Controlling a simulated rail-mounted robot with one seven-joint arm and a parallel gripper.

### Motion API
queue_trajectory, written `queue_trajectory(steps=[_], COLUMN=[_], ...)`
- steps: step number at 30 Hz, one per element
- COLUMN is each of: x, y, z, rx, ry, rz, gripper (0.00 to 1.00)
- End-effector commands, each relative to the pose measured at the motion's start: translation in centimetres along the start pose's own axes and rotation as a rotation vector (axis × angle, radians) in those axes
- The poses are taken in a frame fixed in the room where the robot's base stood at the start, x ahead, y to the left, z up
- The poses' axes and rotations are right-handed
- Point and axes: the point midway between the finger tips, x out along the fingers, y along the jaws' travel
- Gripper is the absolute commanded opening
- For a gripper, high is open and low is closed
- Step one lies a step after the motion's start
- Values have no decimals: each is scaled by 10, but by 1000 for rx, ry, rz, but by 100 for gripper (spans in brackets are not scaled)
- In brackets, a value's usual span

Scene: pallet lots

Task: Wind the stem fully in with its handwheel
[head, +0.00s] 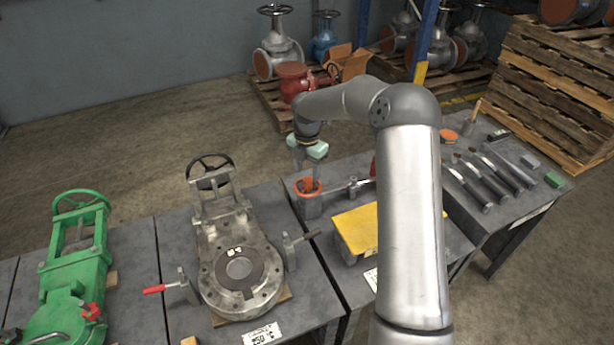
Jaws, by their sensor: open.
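My gripper (309,158) points down with pale green fingertips, open and apart from things. It is above a small orange, wheel-like part (308,186) on a grey block on the middle bench. A thin metal rod (338,187) runs right from beside that block toward a small metal stand (353,186). I cannot tell how far the rod is wound in. A dark handwheel (210,170) tops the grey gate valve (240,270) on the bench to the left. A green valve (70,270) with a green handwheel (80,201) is at the far left. My arm hides part of the middle bench.
Clamps with a red handle (154,289) flank the grey valve. Several dark-handled tools (480,180) lie on the right bench. Pallets (560,90) with valves stand behind, with open floor between.

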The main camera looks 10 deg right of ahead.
Motion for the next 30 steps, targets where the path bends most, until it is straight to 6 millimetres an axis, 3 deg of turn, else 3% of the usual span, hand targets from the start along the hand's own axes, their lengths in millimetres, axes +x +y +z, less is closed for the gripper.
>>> queue_trajectory(steps=[9, 15, 21, 30], x=[-80, -118, -135, -137], y=[0, 0, 0, 0], z=[1, 1, 0, 0], rx=[0, 0, -1, -1], ry=[-3, -3, -1, -1], rz=[4, 2, 2, 1], gripper=[49, 49, 49, 49])
